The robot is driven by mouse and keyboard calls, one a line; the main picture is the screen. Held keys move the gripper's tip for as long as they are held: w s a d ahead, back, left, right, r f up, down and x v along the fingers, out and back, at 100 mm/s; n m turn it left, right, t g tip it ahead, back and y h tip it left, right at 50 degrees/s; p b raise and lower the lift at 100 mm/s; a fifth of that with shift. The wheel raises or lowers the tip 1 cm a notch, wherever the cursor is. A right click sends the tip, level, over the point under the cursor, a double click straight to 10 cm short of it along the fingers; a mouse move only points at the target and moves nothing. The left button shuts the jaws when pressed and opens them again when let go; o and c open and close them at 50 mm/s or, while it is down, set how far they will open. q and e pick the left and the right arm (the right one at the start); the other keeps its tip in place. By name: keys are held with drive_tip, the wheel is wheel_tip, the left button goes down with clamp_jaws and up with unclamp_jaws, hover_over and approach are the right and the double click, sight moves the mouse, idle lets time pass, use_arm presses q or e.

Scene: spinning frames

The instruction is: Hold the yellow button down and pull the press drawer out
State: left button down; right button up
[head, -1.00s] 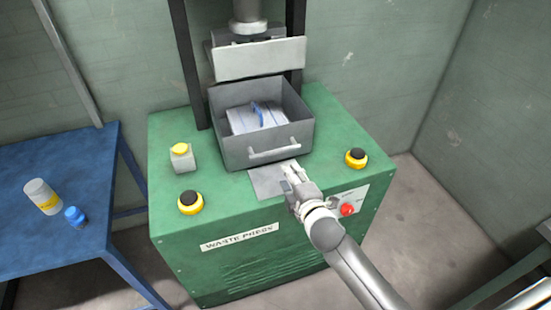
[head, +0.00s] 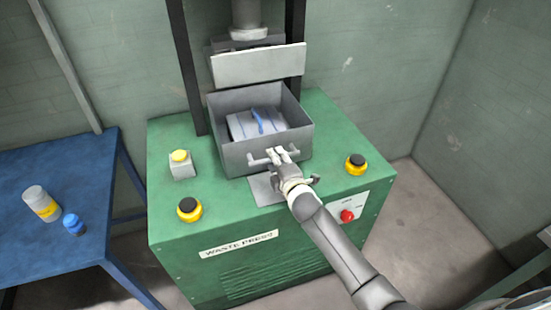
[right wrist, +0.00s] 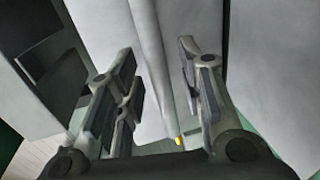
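The yellow button (head: 179,156) sits on a small grey box at the left of the green press, with nothing touching it. The grey press drawer (head: 237,160) stands under the raised press plate, and its bar handle (head: 259,158) faces the front. My right gripper (head: 280,154) is at the right part of that handle. In the right wrist view the handle bar (right wrist: 150,45) runs between the two fingers of my right gripper (right wrist: 158,75), which stand apart with gaps on both sides. My left gripper is not in view.
A bundle with a blue strap (head: 257,121) lies in the drawer. Two black buttons on yellow bases (head: 190,209) (head: 356,163) and a red knob (head: 347,215) are on the press.

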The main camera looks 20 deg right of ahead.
drive_tip(key=shift+w+f, duration=0.1)
drive_tip(key=shift+w, duration=0.5)
clamp_jaws()
